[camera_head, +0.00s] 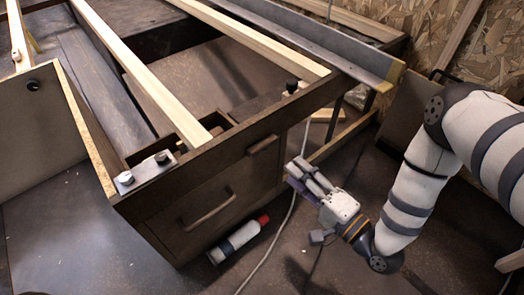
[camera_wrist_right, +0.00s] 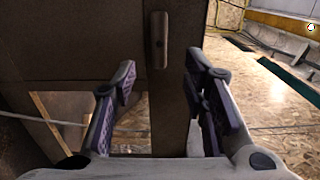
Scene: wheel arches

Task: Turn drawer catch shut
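The drawer catch (camera_head: 262,144) is a small rounded wooden bar on the dark front rail, above the drawer front (camera_head: 190,205) with its bar handle (camera_head: 207,207). The catch lies along the rail. In the right wrist view the catch (camera_wrist_right: 158,40) shows upright, ahead of the fingers and roughly midway between them. My right gripper (camera_head: 302,176) is open and empty, in front of the cabinet, right of and lower than the catch in the head view. Its spread fingers (camera_wrist_right: 160,80) are apart from the catch. My left gripper is not in view.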

